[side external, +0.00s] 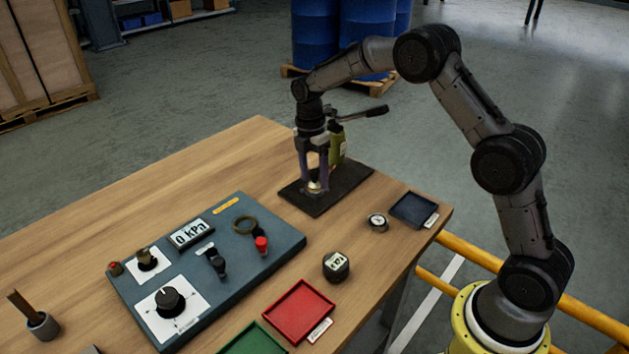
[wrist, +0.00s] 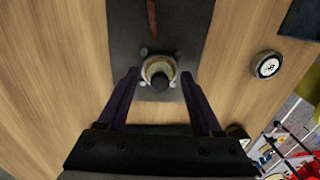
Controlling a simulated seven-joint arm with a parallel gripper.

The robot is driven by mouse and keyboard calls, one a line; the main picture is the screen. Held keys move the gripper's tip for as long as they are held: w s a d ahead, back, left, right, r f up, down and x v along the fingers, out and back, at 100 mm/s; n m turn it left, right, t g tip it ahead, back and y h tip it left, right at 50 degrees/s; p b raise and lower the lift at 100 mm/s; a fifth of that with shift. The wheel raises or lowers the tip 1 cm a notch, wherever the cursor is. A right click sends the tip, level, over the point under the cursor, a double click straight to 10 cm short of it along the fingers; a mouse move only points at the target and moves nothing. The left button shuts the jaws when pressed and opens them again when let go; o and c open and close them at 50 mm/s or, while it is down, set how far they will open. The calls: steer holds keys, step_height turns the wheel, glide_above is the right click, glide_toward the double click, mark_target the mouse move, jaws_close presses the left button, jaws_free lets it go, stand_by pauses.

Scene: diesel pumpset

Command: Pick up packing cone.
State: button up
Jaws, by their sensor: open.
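What looks like the packing cone (side external: 314,186) is a small pale, brassy round piece on the dark base plate (side external: 343,193) at the near end of the pump unit. In the wrist view the cone (wrist: 160,68) shows from above as a cream ring with a dark centre, with several small bolt heads around it. My gripper (side external: 314,178) points down over it, fingers apart. In the wrist view my gripper (wrist: 160,77) has one finger on each side of the cone, with a visible gap on both sides. Its lower part is hidden.
An olive pump body (side external: 337,145) with a dark lever (side external: 360,113) stands close behind my gripper. A blue control panel (side external: 205,265) lies to the left. Bare wood is free on the left.

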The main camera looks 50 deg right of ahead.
jaws_close()
stand_by(0.3)
stand_by(0.3)
